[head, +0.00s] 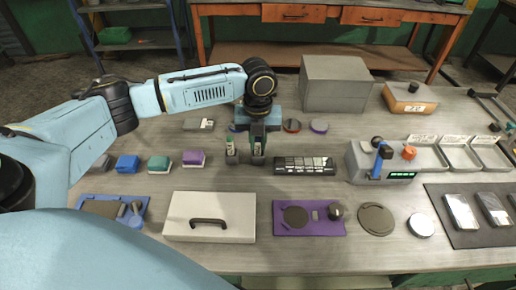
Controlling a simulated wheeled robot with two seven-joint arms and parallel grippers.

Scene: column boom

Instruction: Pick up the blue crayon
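I cannot make out a blue crayon anywhere in the head view. It may be too small to tell or hidden by my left arm and gripper. My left gripper (245,158) points down over the middle of the workbench (330,135). Its two dark fingers stand apart, one on each side of a gap, and I see nothing held between them. Small green and pale patches show at the fingers; I cannot tell whether they are part of the fingers or things behind. My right gripper is not in view.
Several coloured blocks, including a blue one (127,164), lie left of the gripper. A black keypad (304,166) lies to its right. A white handled panel (210,217), a purple mat (332,228) and a grey machine (361,165) are nearby. A grey box (335,82) stands behind.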

